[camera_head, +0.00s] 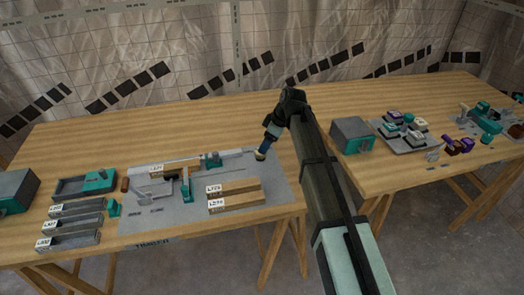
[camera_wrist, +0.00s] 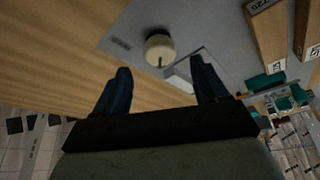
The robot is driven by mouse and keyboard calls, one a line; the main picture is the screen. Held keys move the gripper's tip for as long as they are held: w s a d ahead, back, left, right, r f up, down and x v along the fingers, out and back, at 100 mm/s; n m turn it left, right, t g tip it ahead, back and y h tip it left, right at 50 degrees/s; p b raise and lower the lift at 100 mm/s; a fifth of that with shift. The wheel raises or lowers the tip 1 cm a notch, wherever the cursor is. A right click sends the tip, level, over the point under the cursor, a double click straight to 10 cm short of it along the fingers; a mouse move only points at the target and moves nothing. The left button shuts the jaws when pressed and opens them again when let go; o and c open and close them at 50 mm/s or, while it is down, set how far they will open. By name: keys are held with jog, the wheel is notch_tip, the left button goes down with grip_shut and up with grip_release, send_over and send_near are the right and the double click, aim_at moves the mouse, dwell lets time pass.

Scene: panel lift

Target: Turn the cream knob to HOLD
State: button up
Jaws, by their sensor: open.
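The cream knob (camera_wrist: 159,45) is round and stands on a grey panel (camera_wrist: 208,25) in the wrist view. A dark mark shows at its lower edge in that view. My gripper (camera_wrist: 161,66) is open, its two dark fingers apart with the knob just beyond and between their tips. I see no contact. In the head view my gripper (camera_head: 265,146) points down at the right part of the panel, close above the knob (camera_head: 260,156), which is small and partly hidden there. A small dark label (camera_wrist: 121,44) lies left of the knob; I cannot read HOLD on it.
Wooden blocks with white labels (camera_head: 235,199) lie on the panel in front of my gripper. Teal clamps (camera_head: 211,160) stand to the left. A teal-fronted box (camera_head: 351,136) and a tray of coloured parts (camera_head: 405,138) are on the right. The back of the table is clear.

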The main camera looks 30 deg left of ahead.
jog(key=shift+x, duration=2.85)
jog(key=c, duration=1.1)
